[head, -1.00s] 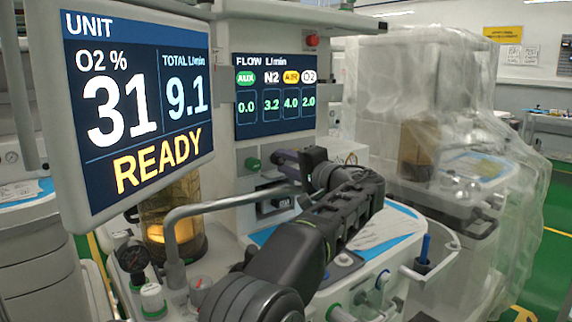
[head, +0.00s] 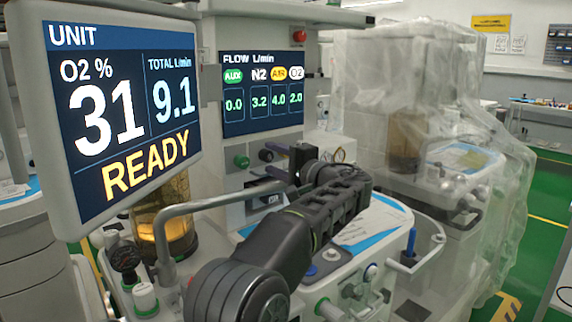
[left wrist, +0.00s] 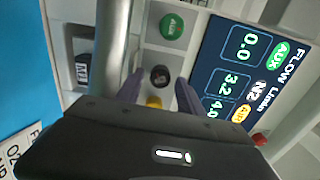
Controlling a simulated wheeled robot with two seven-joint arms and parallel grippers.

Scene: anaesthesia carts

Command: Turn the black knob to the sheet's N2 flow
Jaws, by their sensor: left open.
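The black knob (left wrist: 160,76) shows in the left wrist view between the two purple fingers of my left gripper (left wrist: 158,90). The fingers are apart, and I cannot tell if they touch it. In the head view the black knob (head: 266,155) sits right of the green knob (head: 241,162), with my left gripper (head: 277,172) just below and in front. The flow display (head: 262,92) reads N2 3.2, AUX 0.0, AIR 4.0, O2 2.0. A printed sheet (head: 372,226) lies on the cart top; its print is unreadable here. My right gripper is out of view.
The unit screen (head: 120,105) reads O2 31, total 9.1, READY, and stands close on the left. A grey rail (head: 190,208) runs below the knobs. A yellow knob (left wrist: 153,102) is partly hidden beside the black one. A plastic-covered cart (head: 420,120) stands at right.

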